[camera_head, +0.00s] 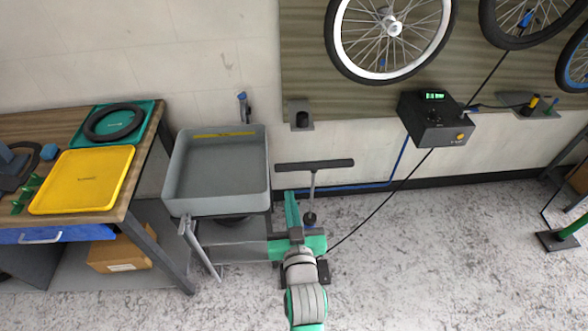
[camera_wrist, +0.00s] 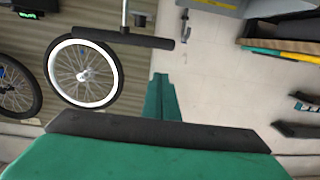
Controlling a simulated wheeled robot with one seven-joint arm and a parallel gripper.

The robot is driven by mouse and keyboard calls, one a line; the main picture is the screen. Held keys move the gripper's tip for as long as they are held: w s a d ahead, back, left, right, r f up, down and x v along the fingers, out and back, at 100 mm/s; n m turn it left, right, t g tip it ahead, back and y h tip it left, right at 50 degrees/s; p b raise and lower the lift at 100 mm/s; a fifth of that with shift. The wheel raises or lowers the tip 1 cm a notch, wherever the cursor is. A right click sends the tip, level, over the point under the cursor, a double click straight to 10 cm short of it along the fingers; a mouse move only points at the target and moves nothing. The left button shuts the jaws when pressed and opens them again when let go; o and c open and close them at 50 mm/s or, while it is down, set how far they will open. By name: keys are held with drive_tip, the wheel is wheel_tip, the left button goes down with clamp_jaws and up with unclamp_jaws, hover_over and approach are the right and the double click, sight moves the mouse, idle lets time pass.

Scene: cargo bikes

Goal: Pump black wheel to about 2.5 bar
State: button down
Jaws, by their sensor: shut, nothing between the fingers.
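The black wheel (camera_head: 487,22) hangs on the wall board at the upper right, cut off by the frame; its dark edge also shows in the wrist view (camera_wrist: 36,98). A thin black hose runs from the floor pump up to a blue piece (camera_head: 527,18) at this wheel. The pump's black T-handle (camera_head: 335,164) stands raised on its rod; it also shows in the wrist view (camera_wrist: 150,41). My gripper (camera_head: 291,197) is shut and empty, beside the pump rod below the handle's left half. Its green fingers (camera_wrist: 161,98) appear apart from the handle. My arm hides the pump's base.
A black gauge box (camera_head: 420,122) with a small green display, too small to read, is on the wall. A white-rimmed wheel (camera_head: 345,60) and a blue-rimmed wheel (camera_head: 563,62) hang nearby. A grey basin (camera_head: 178,180) and a workbench (camera_head: 140,165) stand left.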

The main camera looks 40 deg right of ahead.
wheel_tip(320, 180, up, 2)
drive_tip(key=d, duration=0.3)
hover_over(294, 170)
drive_tip(key=v, duration=0.3)
drive_tip(key=f, duration=0.3)
drive_tip(key=shift+w+h, duration=0.3)
drive_tip(key=shift+w+f, duration=0.1)
drive_tip(key=shift+f, duration=0.55)
